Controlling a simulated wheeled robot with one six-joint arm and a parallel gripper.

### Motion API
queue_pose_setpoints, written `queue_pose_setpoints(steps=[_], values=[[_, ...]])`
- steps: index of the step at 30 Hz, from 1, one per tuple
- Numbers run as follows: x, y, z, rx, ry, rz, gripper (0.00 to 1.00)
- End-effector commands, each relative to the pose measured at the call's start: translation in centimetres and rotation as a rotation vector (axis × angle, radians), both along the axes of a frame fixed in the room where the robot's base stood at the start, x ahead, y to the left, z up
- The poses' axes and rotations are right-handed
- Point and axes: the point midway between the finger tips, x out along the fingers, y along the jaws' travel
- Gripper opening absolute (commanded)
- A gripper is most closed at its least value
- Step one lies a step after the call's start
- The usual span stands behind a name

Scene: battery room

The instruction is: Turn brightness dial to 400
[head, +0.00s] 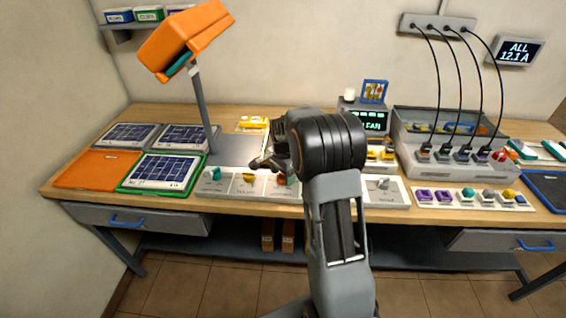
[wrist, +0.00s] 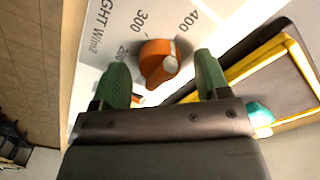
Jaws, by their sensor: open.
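The brightness dial (wrist: 156,64) is an orange knob with a pale grey mark on its right side, on a white panel (wrist: 92,57) printed "…GHT W/m2" with 200, 300 and 400. I cannot tell exactly which number the dial points at. My gripper (wrist: 161,66) is open, with one green finger on each side of the dial; whether they touch it is unclear. In the head view my gripper (head: 264,163) is over the front row of dials, and a bit of the orange dial (head: 282,180) shows beside my arm.
In the head view, teal (head: 215,174) and yellow (head: 249,178) knobs sit left of the orange one, and a grey knob (head: 383,184) sits right. A lamp (head: 187,38) with an orange head stands behind left. A grey case (head: 432,168) with cables stands right.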

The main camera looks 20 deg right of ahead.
Motion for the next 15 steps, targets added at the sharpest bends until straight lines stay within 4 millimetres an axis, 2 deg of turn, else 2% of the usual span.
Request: queue_pose_setpoints(steps=[15], values=[[0.1,0.0,9.7,-0.001,-0.004,0.0,0.69]])
